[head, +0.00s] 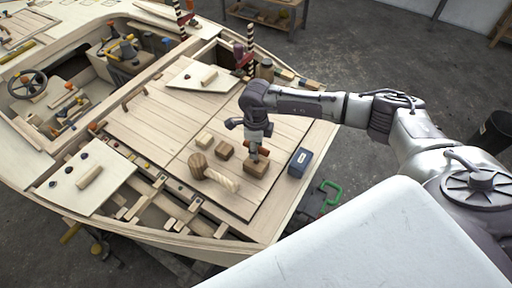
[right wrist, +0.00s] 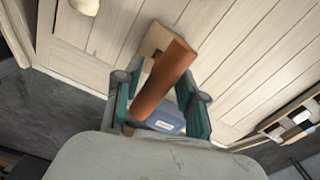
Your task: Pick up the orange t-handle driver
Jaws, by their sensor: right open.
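The orange t-handle driver (right wrist: 164,80) shows in the right wrist view as a thick orange-brown bar, slanting between the fingers of my right gripper (right wrist: 160,105). A wooden block (right wrist: 155,40) lies beyond the bar. In the head view my right gripper (head: 257,148) points down over a small wooden block (head: 257,168) on the deck. A little of the orange driver (head: 264,152) shows beside the fingers; the rest is hidden. The gripper is open, with its fingers on either side of the bar. I cannot tell whether they touch it. My left gripper is not in view.
A blue box (head: 300,162) lies close right of the block; it also shows in the right wrist view (right wrist: 165,122).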

